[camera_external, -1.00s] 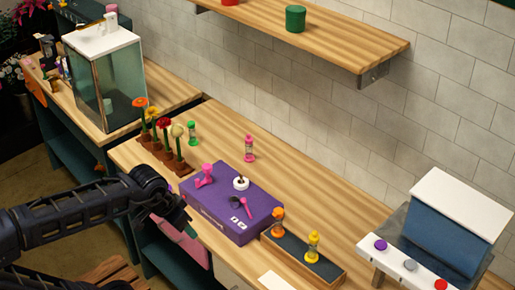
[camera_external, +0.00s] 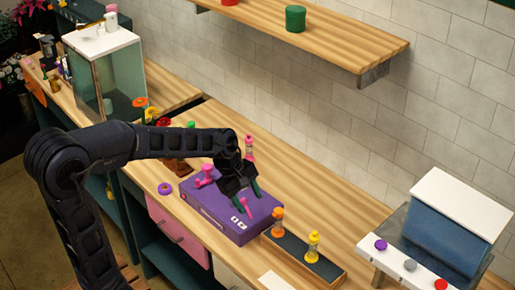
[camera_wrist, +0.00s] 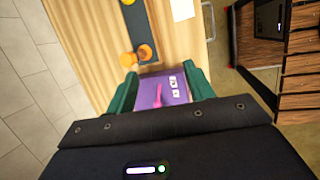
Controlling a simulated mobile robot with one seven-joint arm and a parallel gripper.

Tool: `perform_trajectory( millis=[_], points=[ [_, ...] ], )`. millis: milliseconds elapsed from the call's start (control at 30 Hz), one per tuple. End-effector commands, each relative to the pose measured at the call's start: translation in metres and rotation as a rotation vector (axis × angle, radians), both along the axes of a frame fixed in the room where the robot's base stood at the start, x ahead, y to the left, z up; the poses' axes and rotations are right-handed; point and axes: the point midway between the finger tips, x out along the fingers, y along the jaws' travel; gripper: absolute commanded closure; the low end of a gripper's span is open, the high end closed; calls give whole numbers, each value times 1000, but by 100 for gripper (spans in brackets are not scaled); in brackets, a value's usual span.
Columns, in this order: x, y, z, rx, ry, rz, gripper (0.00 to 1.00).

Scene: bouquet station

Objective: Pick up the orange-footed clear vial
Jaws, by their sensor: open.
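The orange-footed clear vial (camera_external: 277,222) stands at the near-left end of a dark-lined wooden tray (camera_external: 333,273). In the wrist view the vial (camera_wrist: 138,56) shows its orange ends just beyond the fingertips, near the left finger. My gripper (camera_external: 241,190) is above the purple box, to the left of the vial in the external view. The gripper is apart from the vial.
A yellow-footed vial (camera_external: 313,246) stands in the same tray. The purple box (camera_external: 210,208) carries pink items, partly hidden by my gripper. A pink-ended vial (camera_external: 249,150) stands behind. A purple ring (camera_external: 165,188) lies left. The counter beyond the tray is clear.

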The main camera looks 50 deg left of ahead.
Motion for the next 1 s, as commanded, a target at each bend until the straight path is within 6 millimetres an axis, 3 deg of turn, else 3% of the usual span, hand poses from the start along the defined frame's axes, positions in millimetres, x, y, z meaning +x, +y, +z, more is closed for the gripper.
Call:
perform_trajectory(
  millis=[200, 400, 567, 1000],
  points=[
    [51, 7, -32, -108, 118, 301, 47],
    [79, 10, -53, -170, 187, 485, 47],
    [87, 11, -61, -185, 208, 537, 47],
    [97, -6, -108, -185, 208, 537, 47]
  ],
)
